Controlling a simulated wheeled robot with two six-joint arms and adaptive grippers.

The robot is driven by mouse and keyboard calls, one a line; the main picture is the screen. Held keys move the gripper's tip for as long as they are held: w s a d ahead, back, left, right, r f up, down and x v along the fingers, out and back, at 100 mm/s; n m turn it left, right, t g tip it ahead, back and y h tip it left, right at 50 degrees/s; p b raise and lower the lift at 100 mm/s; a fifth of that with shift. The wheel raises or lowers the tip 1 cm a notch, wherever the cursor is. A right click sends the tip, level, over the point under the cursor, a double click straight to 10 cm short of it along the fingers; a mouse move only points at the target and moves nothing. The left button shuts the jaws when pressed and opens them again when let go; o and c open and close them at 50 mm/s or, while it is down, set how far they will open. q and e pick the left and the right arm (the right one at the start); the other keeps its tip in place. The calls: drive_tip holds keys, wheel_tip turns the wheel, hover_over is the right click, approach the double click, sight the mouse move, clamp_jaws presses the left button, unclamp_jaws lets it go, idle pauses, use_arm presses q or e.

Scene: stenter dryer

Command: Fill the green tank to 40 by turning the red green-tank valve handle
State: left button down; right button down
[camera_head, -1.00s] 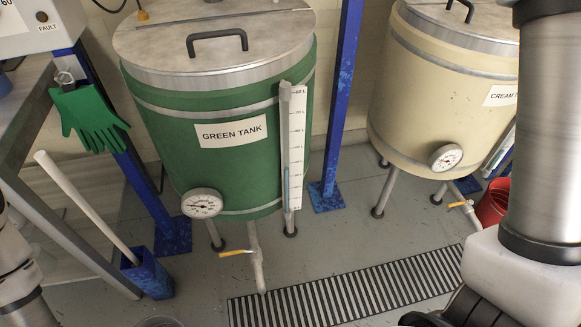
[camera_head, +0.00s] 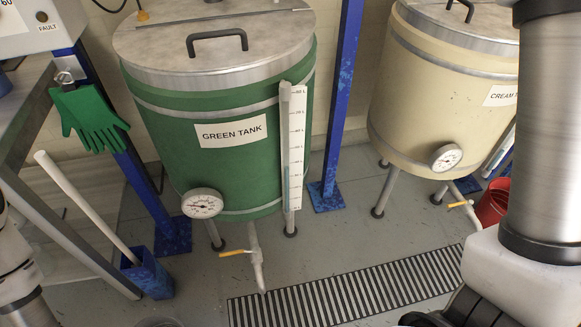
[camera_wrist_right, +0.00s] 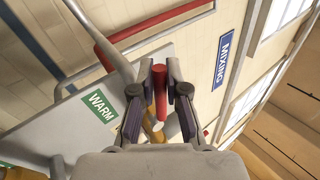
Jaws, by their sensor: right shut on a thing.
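The green tank (camera_head: 185,150) stands upright with its lid on in the head view. Its white level scale (camera_head: 297,150) runs down the right side; a bluish column shows in the lower part, too small to read exactly. A red handle (camera_wrist_right: 160,85) stands between the fingers of my right gripper (camera_wrist_right: 159,93) in the right wrist view. The fingers are closed on it from both sides. In the head view my right arm covers the right edge, and the red handle is not seen there. Only part of my left arm shows at the lower left; its gripper is out of view.
The cream tank (camera_head: 410,100) stands to the right, with a red bucket (camera_head: 493,203) beside it. A floor grate (camera_head: 340,290) lies in front. A yellow-handled drain tap (camera_head: 238,253) sits under the green tank.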

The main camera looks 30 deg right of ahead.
idle(0.3)
drive_tip(key=r+m+h+p, duration=0.1)
drive_tip(key=m, duration=0.1)
drive_tip(key=r+m+g+h+p, duration=0.1)
drive_tip(key=m, duration=0.1)
drive_tip(key=r+m+g+h+p, duration=0.1)
drive_tip(key=m+h+p, duration=0.1)
drive_tip(key=shift+s+d+r, duration=0.15)
drive_tip(key=shift+d+r, duration=0.05)
drive_tip(key=shift+d, duration=0.15)
drive_tip(key=shift+d+m+g+h, duration=0.15)
drive_tip(key=shift+m+g+h, duration=0.15)
drive_tip(key=shift+m+g, duration=0.25)
drive_tip(key=shift+f, duration=0.15)
